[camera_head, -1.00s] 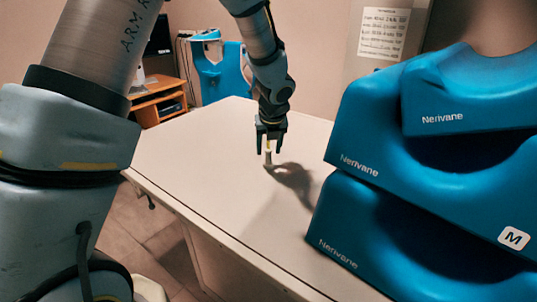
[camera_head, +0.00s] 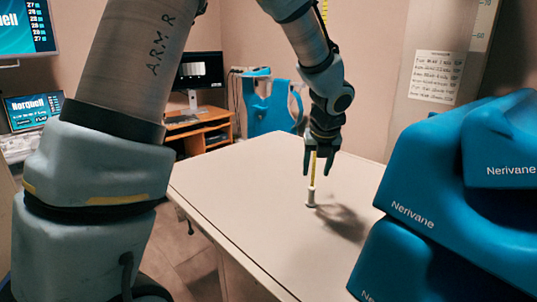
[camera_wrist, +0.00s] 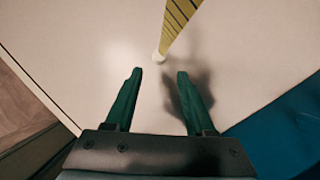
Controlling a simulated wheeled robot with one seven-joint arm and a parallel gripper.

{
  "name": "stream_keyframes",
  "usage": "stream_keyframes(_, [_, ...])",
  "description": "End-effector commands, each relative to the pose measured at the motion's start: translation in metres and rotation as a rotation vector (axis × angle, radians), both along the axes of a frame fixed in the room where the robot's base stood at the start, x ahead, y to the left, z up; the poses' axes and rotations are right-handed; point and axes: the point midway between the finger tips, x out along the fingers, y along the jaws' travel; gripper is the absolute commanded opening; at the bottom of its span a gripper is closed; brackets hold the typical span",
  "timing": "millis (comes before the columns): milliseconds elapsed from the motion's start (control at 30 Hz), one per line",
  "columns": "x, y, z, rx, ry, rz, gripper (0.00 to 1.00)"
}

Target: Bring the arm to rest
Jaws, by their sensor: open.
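My gripper (camera_head: 318,172) is open and empty above the pale table (camera_head: 245,195), fingers pointing down. Its two dark green fingers (camera_wrist: 159,74) show apart in the wrist view, with nothing between them. In the wrist view the strip (camera_wrist: 178,22) and white piece (camera_wrist: 160,57) lie just beyond the fingertips. Part of the strip is hidden behind my gripper and arm.
Large blue moulded pieces (camera_head: 415,190) marked Nerivane stand close on the right. A wooden desk (camera_head: 205,131) with a monitor (camera_head: 198,70) and a blue chair-like object (camera_head: 270,105) are at the back. The table's left half is clear.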

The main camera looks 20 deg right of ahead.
Motion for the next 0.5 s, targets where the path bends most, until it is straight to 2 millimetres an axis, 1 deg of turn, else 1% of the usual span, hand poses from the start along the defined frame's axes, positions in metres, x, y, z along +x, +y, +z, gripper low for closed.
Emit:
stream_keyframes(67, [0.003, 0.002, 0.001, 0.003, -0.008, -0.011, 0.55])
stream_keyframes(133, [0.011, 0.009, 0.003, 0.018, -0.036, -0.048, 0.55])
stream_keyframes(233, [0.033, 0.026, 0.010, 0.063, -0.120, -0.172, 0.55])
stream_keyframes(300, [0.052, 0.042, 0.017, 0.116, -0.196, -0.304, 0.55])
stream_keyframes(367, [0.066, 0.057, 0.024, 0.172, -0.264, -0.436, 0.55])
stream_keyframes(400, [0.073, 0.067, 0.027, 0.213, -0.304, -0.529, 0.55])
stream_keyframes(467, [0.082, 0.082, 0.032, 0.277, -0.357, -0.668, 0.55])
stream_keyframes(500, [0.085, 0.091, 0.034, 0.320, -0.387, -0.764, 0.55])
